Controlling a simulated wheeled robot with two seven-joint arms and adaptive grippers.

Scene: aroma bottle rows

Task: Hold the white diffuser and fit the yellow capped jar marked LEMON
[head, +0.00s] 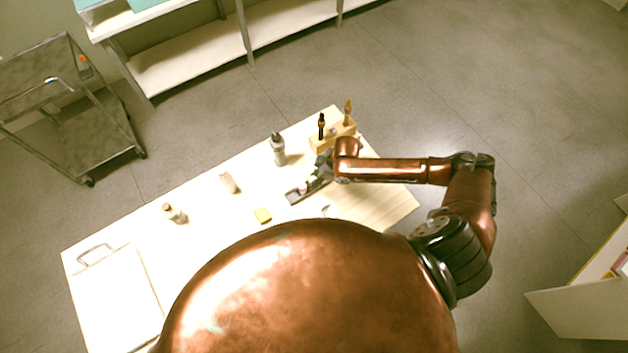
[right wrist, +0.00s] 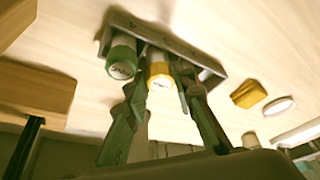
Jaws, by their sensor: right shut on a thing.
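My right gripper (right wrist: 161,78) is shut on the yellow capped jar (right wrist: 158,66), whose cap faces the wrist camera; its lettering is too blurred to read. The jar is at a dark grey rack (right wrist: 205,62), beside a green capped jar (right wrist: 121,56). I cannot tell whether it is seated in the rack or lifted. In the head view, my right gripper (head: 322,170) is over the right part of the table, by the rack (head: 294,197). A small whitish vessel (head: 229,183) stands mid-table; I cannot tell whether it is the diffuser. My left gripper is not in view.
A small capped bottle (head: 174,213) and a clipboard (head: 115,300) are farther left. The table between has free room.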

